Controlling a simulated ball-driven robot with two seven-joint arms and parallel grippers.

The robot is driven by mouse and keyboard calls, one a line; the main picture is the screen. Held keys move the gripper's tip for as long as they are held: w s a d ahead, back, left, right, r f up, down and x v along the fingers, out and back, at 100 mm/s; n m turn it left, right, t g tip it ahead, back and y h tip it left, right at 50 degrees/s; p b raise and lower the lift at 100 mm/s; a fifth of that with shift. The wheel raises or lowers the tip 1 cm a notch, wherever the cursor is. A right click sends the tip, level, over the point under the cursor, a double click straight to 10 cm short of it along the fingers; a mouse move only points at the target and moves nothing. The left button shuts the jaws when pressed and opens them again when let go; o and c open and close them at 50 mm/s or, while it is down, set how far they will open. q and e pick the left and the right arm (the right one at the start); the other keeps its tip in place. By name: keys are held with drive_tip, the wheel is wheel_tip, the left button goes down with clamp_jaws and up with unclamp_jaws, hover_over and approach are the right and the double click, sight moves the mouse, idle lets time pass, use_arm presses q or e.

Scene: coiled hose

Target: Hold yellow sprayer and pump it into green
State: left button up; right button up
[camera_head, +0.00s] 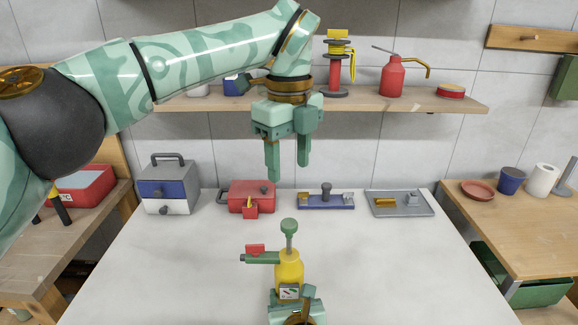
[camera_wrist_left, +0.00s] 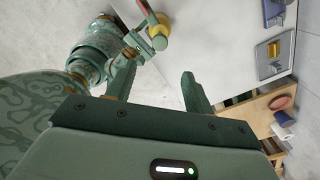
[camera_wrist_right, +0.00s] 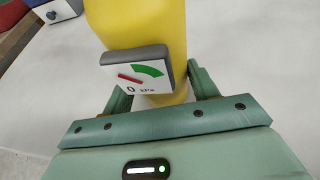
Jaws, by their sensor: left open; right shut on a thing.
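The yellow sprayer (camera_head: 289,268) stands upright above the near middle of the white table, with a green plunger knob (camera_head: 289,226) raised on its rod and a green nozzle with a red trigger (camera_head: 256,249) pointing left. My right gripper (camera_head: 296,303) is shut on its lower body; the sprayer body fills the right wrist view (camera_wrist_right: 140,25). Its gauge (camera_wrist_right: 137,72) reads 0 kPa, with the red needle left of the green band. My left gripper (camera_head: 287,172) is open and empty, fingers down, above and beyond the knob. The sprayer also shows in the left wrist view (camera_wrist_left: 158,38).
Along the table's back edge stand a blue-grey drawer box (camera_head: 167,185), a red box (camera_head: 250,197), a blue fixture (camera_head: 326,200) and a grey tray (camera_head: 400,210). The table's left and right are clear.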

use_arm(q)
drive_tip(key=shift+c, duration=0.2)
drive_tip(key=shift+f, duration=0.15)
drive_tip(key=c, duration=0.5)
drive_tip(key=f+h, duration=0.1)
drive_tip(key=s+d+f+g+h, duration=0.2)
drive_tip(key=f, duration=0.1)
drive_tip(key=shift+f+h, duration=0.1)
drive_tip(key=shift+h, duration=0.3)
clamp_jaws()
drive_tip(key=w+a+f+n+t+h, duration=0.2)
drive_tip(key=a+n+h, duration=0.7)
drive_tip(key=a+h, duration=0.45)
drive_tip(key=d+f+y, duration=0.1)
drive_tip(key=d+f, duration=0.4)
drive_tip(key=d, duration=0.3)
drive_tip(key=shift+d+f, duration=0.3)
drive_tip(key=shift+d, duration=0.1)
